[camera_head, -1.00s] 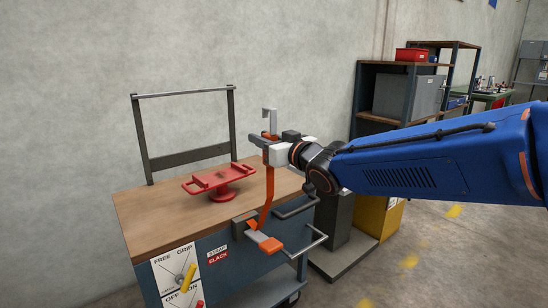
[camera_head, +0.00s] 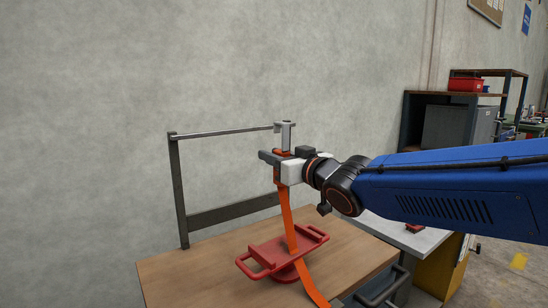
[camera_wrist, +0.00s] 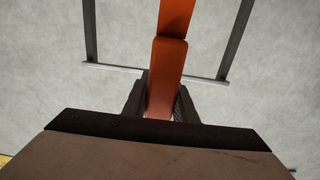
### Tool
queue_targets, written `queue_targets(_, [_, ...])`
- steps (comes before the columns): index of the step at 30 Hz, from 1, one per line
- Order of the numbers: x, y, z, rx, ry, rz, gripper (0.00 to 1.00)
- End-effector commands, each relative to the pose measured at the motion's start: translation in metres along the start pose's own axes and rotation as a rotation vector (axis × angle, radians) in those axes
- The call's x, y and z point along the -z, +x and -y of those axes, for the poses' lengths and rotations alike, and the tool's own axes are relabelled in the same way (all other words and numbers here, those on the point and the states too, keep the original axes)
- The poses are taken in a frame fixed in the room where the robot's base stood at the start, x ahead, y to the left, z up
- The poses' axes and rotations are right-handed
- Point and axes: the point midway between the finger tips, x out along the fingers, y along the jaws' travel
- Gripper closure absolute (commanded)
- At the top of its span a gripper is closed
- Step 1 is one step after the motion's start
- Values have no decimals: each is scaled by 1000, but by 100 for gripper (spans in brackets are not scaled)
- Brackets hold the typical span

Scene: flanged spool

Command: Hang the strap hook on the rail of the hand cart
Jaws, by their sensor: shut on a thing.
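My gripper (camera_head: 275,165) is shut on the orange strap (camera_head: 289,222) just below its grey hook (camera_head: 284,137). The hook stands upright above the jaws. In the head view it overlaps the right end of the cart's metal rail (camera_head: 225,132); I cannot tell whether they touch. The strap hangs down in front of the red flanged spool (camera_head: 262,250) on the cart top. In the wrist view the orange strap piece (camera_wrist: 170,65) rises from between the jaws, and the rail (camera_wrist: 110,67) crosses behind it. The rail's right post is mostly hidden in the head view.
The wooden cart top (camera_head: 205,270) is bare to the left of the spool. A grey wall stands behind the rail. Shelving with a red bin (camera_head: 466,84) is at the back right, apart from the cart.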

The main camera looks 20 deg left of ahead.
Motion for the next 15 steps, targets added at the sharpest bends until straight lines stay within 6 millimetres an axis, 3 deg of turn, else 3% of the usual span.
queue_targets(15, [0, 21, 0, 1, 0, -1, 100])
